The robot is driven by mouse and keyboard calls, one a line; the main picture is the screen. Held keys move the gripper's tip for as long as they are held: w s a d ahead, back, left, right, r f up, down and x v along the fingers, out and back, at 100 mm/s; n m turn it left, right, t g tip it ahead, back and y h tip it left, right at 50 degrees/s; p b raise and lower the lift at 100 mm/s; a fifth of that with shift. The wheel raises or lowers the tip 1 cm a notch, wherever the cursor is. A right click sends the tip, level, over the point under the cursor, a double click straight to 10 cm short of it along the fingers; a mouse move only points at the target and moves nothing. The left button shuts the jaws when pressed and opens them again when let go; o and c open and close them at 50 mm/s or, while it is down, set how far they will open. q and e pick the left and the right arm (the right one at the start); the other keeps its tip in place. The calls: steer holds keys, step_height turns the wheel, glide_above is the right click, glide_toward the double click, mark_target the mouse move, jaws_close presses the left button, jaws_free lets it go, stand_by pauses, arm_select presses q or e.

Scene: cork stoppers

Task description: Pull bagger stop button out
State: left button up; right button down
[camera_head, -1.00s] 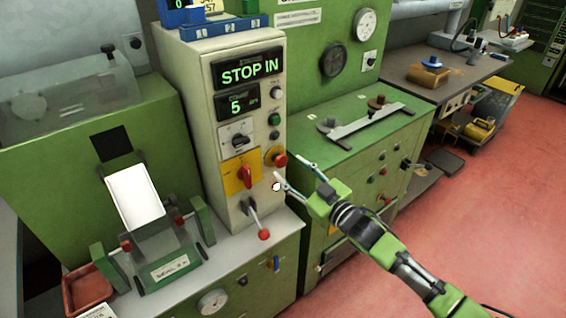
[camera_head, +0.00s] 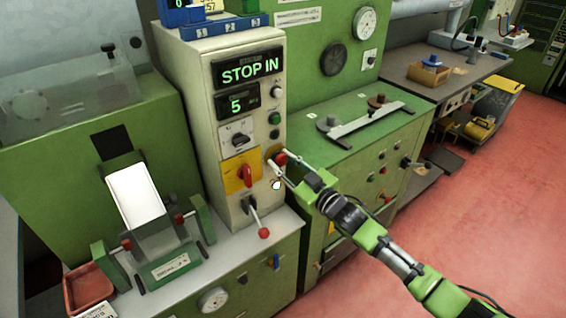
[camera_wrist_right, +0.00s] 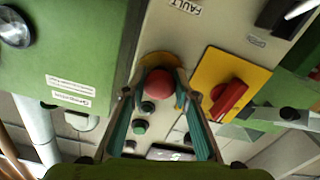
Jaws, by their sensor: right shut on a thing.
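The bagger stop button (camera_head: 280,158) is a red mushroom button on a yellow round base, on the front of the cream control cabinet (camera_head: 200,90). The cabinet's display (camera_head: 248,70) reads "STOP IN". My right gripper (camera_head: 276,165) is at the button, shut on it. In the right wrist view the red button (camera_wrist_right: 159,84) sits between the two fingers of the gripper (camera_wrist_right: 160,98), one on each side. My left gripper is in neither view.
A red rotary switch (camera_head: 246,175) on a yellow plate is left of the button. A red-knobbed lever (camera_head: 264,232) juts out below. Green and black buttons (camera_head: 274,126) sit above. A green cabinet (camera_head: 350,170) stands to the right.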

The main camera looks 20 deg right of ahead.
steer(key=shift+s+d+p, duration=0.15)
steer(key=shift+s+p, duration=0.3)
steer(key=shift+s+f, duration=0.1)
steer(key=shift+s, duration=0.05)
steer(key=c, duration=1.6)
jaws_free()
steer(key=shift+s+d, duration=0.15)
steer(key=v, duration=1.2)
